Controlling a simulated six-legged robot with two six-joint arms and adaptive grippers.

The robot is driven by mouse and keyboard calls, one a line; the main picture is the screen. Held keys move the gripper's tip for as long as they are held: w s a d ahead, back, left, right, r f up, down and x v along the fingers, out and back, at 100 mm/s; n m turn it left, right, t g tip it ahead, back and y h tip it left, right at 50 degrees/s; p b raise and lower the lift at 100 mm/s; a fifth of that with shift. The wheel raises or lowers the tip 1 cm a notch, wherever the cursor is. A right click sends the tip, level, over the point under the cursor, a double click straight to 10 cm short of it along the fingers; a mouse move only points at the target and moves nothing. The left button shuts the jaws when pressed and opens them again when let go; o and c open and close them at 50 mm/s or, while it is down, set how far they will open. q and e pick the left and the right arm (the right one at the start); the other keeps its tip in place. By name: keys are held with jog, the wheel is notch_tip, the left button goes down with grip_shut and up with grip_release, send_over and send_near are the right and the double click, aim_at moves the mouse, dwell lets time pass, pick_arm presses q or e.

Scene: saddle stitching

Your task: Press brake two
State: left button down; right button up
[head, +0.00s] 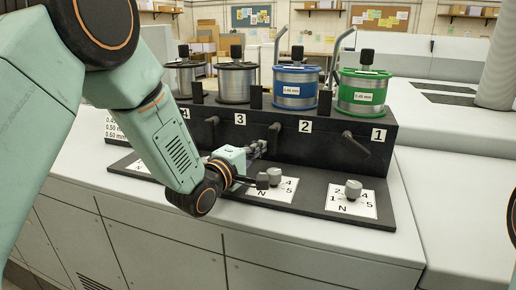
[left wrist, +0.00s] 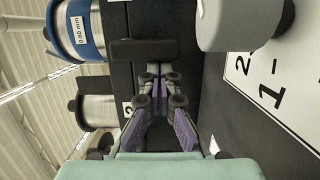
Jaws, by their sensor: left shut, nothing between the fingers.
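A black lever (head: 275,135) sticks out of the front of the dark spool box (head: 330,151), left of the label 2 (head: 304,126); I take it as brake two. My left gripper (head: 260,146) is shut and empty, with its fingertips low and close to this lever. In the left wrist view the shut fingertips (left wrist: 155,72) point at a dark bar (left wrist: 143,50), which seems to be the same lever. I cannot tell whether they touch. My right gripper is not in view.
A grey knob (head: 274,175) on a numbered card stands just below the left gripper, and another knob (head: 353,189) stands to the right. Lever one (head: 356,143) juts out at the right. Blue (head: 296,88) and green (head: 362,93) spools stand on the box.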

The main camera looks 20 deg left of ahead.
pick_arm(q)
jog(key=shift+s+a, duration=0.1)
jog(key=shift+a, duration=0.05)
jog(key=shift+s, duration=0.15)
jog(key=shift+d+n, duration=0.2)
jog(key=shift+n, duration=0.1)
jog(key=shift+w+f, duration=0.1)
jog(key=shift+w, duration=0.1)
